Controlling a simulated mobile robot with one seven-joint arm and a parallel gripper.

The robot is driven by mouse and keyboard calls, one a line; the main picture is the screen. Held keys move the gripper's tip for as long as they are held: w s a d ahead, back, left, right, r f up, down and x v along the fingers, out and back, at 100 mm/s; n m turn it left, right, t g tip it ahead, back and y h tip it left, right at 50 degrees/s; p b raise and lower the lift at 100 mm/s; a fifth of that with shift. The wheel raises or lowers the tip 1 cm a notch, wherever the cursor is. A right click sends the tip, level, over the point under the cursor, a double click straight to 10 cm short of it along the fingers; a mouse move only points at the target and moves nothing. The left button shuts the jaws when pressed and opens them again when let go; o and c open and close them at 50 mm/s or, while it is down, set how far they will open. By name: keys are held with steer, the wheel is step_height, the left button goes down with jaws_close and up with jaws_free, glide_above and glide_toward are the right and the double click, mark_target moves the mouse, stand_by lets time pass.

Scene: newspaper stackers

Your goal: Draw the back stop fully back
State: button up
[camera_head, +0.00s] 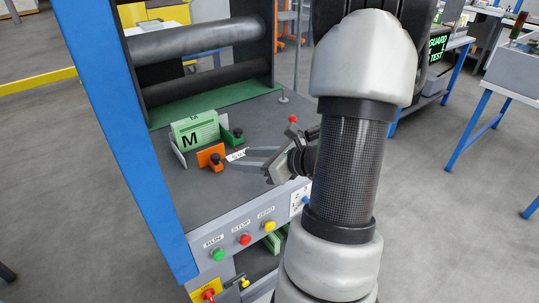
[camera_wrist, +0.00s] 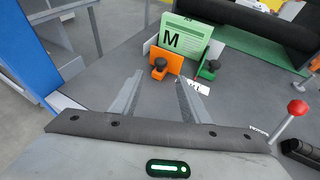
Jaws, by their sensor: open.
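A light green stack marked M (camera_head: 196,133) stands upright on the dark table, also in the wrist view (camera_wrist: 188,38). An orange stop with a black knob (camera_head: 211,158) is at its near side, also in the wrist view (camera_wrist: 166,62). A green stop with a black knob (camera_head: 232,137) is at its right, also in the wrist view (camera_wrist: 209,69). I cannot tell which is named the back stop. My gripper (camera_head: 241,161) is open and empty, its fingers pointing at the orange stop, apart from it. The fingers also show in the wrist view (camera_wrist: 160,82).
A red-knobbed lever (camera_head: 293,119) stands right of my gripper. Dark rollers (camera_head: 195,40) span behind the stack. A blue post (camera_head: 120,120) rises at left. RUN, STOP and ZERO buttons (camera_head: 244,239) line the front panel. A white label (camera_wrist: 196,86) lies by the stops.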

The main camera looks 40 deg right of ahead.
steer(key=p+v, duration=0.1)
steer(key=v, duration=0.6)
steer(key=shift+s+d, duration=0.2)
steer(key=shift+s, duration=0.1)
steer(key=shift+a+r, duration=0.1)
steer(key=shift+a, duration=0.05)
